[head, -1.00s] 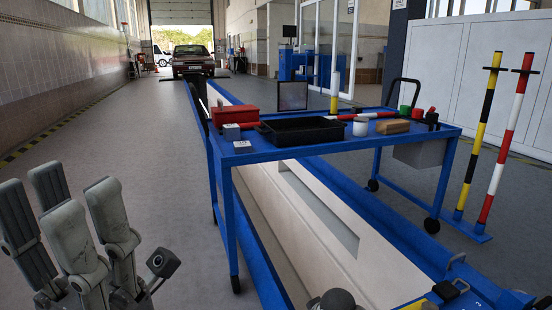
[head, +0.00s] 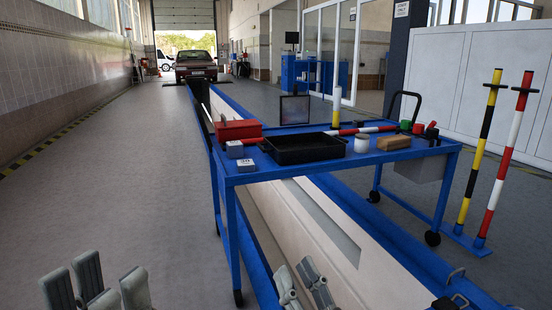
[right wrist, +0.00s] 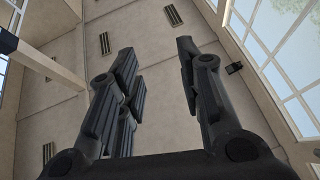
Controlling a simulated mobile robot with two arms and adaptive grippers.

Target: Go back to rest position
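My left gripper (head: 105,282) is at the bottom left of the head view, fingers pointing up, over the grey floor. Its finger pairs stand apart with nothing between them. My right gripper (head: 303,284) is at the bottom middle, in front of the pit, and its lower part is cut off by the frame. In the right wrist view its fingers (right wrist: 158,95) are spread and empty, with only a wall and windows beyond. Both grippers are apart from the blue trolley (head: 285,172).
The trolley carries a black tray (head: 303,150), a red box (head: 237,130) and several small items. Behind my right gripper runs a pit with blue rails (head: 395,245). Striped poles (head: 482,140) stand at right. A car (head: 196,65) is far back. The left floor is clear.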

